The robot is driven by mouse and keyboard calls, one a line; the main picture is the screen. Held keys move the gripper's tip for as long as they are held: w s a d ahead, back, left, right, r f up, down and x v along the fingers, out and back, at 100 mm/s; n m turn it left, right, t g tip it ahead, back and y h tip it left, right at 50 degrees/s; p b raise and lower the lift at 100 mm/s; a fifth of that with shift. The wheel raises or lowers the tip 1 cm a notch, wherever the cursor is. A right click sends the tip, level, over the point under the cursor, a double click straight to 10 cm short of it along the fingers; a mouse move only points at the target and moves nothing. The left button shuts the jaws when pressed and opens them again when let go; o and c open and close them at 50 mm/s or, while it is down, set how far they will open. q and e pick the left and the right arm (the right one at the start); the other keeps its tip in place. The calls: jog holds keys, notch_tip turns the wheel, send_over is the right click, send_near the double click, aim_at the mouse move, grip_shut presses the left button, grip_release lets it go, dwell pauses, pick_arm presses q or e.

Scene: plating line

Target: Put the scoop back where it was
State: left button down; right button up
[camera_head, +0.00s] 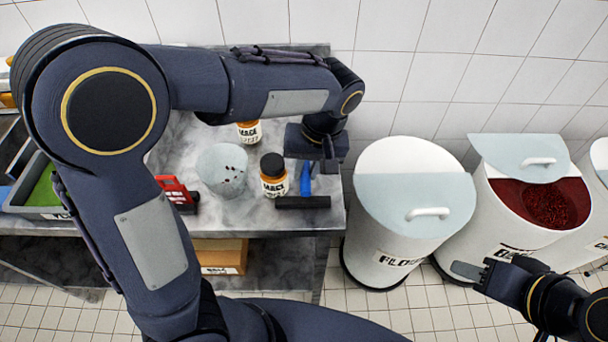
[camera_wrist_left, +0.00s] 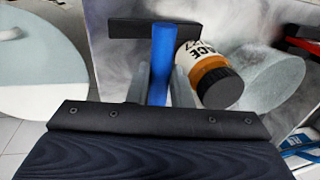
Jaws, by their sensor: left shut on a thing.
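The only scoop-like thing I see is a blue-handled tool (camera_head: 306,180) with a wide black crosspiece (camera_head: 302,202). It is at the right end of the marble counter (camera_head: 240,221). My left gripper (camera_head: 328,165) is over this end, shut on the blue handle. In the left wrist view the handle (camera_wrist_left: 162,62) stands between the fingers, with the black crosspiece (camera_wrist_left: 155,24) beyond. I cannot tell whether the tool touches the counter. My right gripper (camera_head: 470,270) is in front of the bins, apart from the tool; its jaw opening is unclear.
A black-capped jar (camera_head: 273,180) stands close left of the tool, with another jar (camera_head: 249,132) behind. A pale translucent tub (camera_head: 222,172) and a red item (camera_head: 174,190) are further left. A lidded white bin (camera_head: 395,240) and an open bin of red grains (camera_head: 545,205) stand right.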

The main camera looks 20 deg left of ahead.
aim_at(306, 168)
pick_arm(q)
jog(key=f, duration=0.3)
jog(key=shift+w+a+f, duration=0.2)
jog(key=shift+w+a, duration=0.05)
jog(key=shift+a, duration=0.15)
jog(key=shift+f, duration=0.3)
jog(key=shift+f, duration=0.1)
jog(key=c, duration=1.6)
grip_release()
